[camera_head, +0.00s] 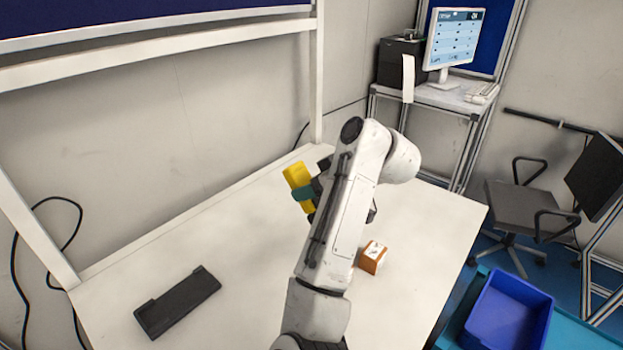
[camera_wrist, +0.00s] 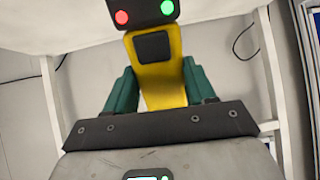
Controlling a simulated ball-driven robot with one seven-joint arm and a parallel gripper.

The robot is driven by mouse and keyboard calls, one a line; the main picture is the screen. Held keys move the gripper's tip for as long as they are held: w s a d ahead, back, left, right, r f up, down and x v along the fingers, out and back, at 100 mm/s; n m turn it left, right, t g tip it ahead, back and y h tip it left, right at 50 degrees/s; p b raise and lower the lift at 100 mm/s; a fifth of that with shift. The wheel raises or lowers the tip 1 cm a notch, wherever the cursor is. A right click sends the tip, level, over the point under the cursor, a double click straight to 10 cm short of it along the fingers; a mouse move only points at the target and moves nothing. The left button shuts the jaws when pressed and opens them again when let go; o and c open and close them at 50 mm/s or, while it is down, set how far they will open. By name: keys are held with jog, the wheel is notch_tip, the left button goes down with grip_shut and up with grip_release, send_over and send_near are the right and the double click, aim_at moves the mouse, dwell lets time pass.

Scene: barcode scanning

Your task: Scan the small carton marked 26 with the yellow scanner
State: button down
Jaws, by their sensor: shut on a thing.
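The yellow scanner (camera_head: 297,177) is held up over the white table, in front of the back wall. My gripper (camera_head: 305,191), with dark green fingers, is shut on it. In the wrist view the scanner (camera_wrist: 160,82) stands between the two green fingers (camera_wrist: 160,90), its dark head at the top showing a red and a green light. A small orange-brown carton (camera_head: 373,258) with a white label on top sits on the table, to the right of my arm. The number on its label is too small to read.
A black holder (camera_head: 177,302) lies on the table (camera_head: 250,270) at the front left. A blue bin (camera_head: 508,312) stands off the table's right side, near an office chair (camera_head: 520,205). A monitor (camera_head: 455,40) is on a side table behind. The table between holder and carton is mostly clear.

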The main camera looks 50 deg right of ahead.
aim_at(312, 203)
jog(key=shift+f+b, duration=1.05)
jog(key=shift+f, duration=1.15)
